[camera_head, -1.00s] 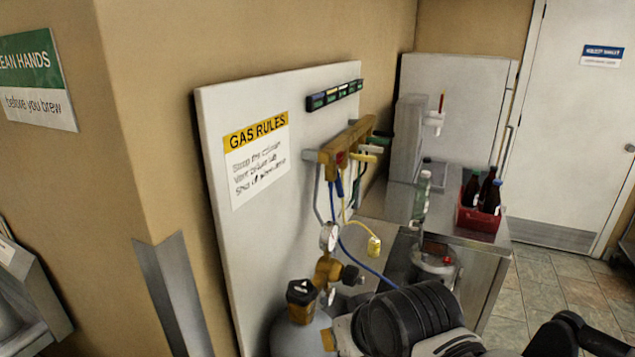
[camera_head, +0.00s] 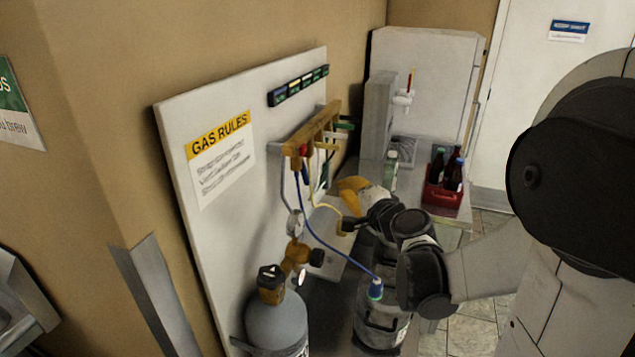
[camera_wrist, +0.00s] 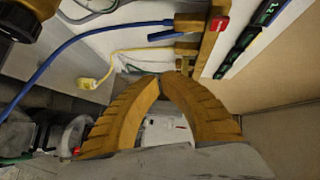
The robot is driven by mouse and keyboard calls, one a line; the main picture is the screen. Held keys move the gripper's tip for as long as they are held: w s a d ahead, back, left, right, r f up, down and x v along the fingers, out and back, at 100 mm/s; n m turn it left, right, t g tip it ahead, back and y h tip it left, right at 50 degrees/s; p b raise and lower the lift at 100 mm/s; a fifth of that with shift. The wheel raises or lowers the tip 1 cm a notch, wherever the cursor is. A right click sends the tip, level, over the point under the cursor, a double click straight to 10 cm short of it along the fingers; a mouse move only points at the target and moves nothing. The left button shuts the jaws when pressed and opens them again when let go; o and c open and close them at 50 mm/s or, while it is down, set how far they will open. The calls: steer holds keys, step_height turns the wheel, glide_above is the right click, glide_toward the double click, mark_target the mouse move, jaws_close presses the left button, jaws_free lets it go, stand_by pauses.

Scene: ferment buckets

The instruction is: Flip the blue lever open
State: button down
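The blue lever (camera_head: 306,173) hangs at the near end of a brass manifold (camera_head: 322,122) on the white wall board. In the wrist view the blue lever (camera_wrist: 168,35) points left from the manifold (camera_wrist: 207,45), beside a blue hose (camera_wrist: 80,36). My gripper (camera_head: 345,184) is in front of the manifold, below and to the right of the blue lever in the head view. In the wrist view its orange fingers (camera_wrist: 161,76) arch together with their tips meeting, empty and apart from the lever.
A gas cylinder (camera_head: 276,322) with gauge stands below the board. A keg (camera_head: 380,325) takes the blue hose. A yellow hose end (camera_wrist: 88,83) hangs near my gripper. Yellow and green levers sit farther along the manifold. A red crate (camera_head: 440,197) of bottles stands behind.

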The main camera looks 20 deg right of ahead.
mark_target(303, 169)
steer(key=w+a+f+b, duration=0.1)
steer(key=w, duration=0.4)
steer(key=w+a+f+b, duration=0.1)
steer(key=w, duration=0.4)
steer(key=shift+w+a+f, duration=0.3)
